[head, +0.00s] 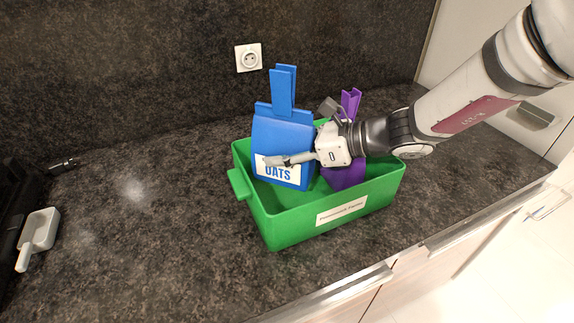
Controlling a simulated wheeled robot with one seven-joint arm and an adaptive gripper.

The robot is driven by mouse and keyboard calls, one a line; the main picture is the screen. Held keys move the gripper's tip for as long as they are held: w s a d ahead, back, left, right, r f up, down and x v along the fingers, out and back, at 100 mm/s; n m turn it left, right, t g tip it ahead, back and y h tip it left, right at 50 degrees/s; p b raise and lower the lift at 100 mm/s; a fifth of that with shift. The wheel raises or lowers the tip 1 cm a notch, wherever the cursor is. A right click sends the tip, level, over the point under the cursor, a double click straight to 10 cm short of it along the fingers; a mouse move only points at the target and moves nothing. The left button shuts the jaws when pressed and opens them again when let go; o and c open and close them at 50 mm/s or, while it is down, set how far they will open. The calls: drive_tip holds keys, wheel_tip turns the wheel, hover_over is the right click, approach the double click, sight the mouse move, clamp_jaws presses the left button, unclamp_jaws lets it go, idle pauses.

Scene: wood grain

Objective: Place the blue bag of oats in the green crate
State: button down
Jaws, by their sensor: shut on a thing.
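The blue bag of oats (283,137) stands upright over the left part of the green crate (290,228), its lower end inside the crate's walls. It has a blue clip on top and a white label reading OATS. My gripper (275,160) comes in from the right and is shut on the bag, with one finger across its front at the label. The other finger is hidden behind the bag. Whether the bag touches the crate floor is hidden by the front wall.
A purple bag (345,177) with a purple clip stands in the right part of the crate, close behind my gripper. A white scoop (38,236) lies on the dark counter (140,240) at the far left. The wall with a socket (248,57) is behind.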

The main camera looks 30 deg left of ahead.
sight(313, 161)
drive_tip(key=shift+f, duration=1.9)
drive_tip(key=c, duration=0.6)
unclamp_jaws()
drive_tip(key=shift+c, duration=0.2)
drive_tip(key=shift+v, duration=3.75)
drive_tip(key=s+d+r+n+t+h, duration=0.1)
drive_tip(key=s+d+n+h, duration=0.3)
drive_tip(key=d, duration=0.7)
drive_tip(key=s+d+r+n+t+h, duration=0.2)
drive_tip(key=s+d+r+n+h, duration=0.2)
drive_tip(key=s+d+n, duration=0.3)
drive_tip(key=s+d+r+n+t+h, duration=0.2)
drive_tip(key=s+d+n+h, duration=0.3)
drive_tip(key=d, duration=1.2)
drive_tip(key=s+r, duration=0.1)
drive_tip(key=s, duration=0.2)
drive_tip(key=shift+s+d+r+n, duration=0.2)
drive_tip(key=shift+s+n, duration=0.1)
drive_tip(key=shift+s, duration=0.1)
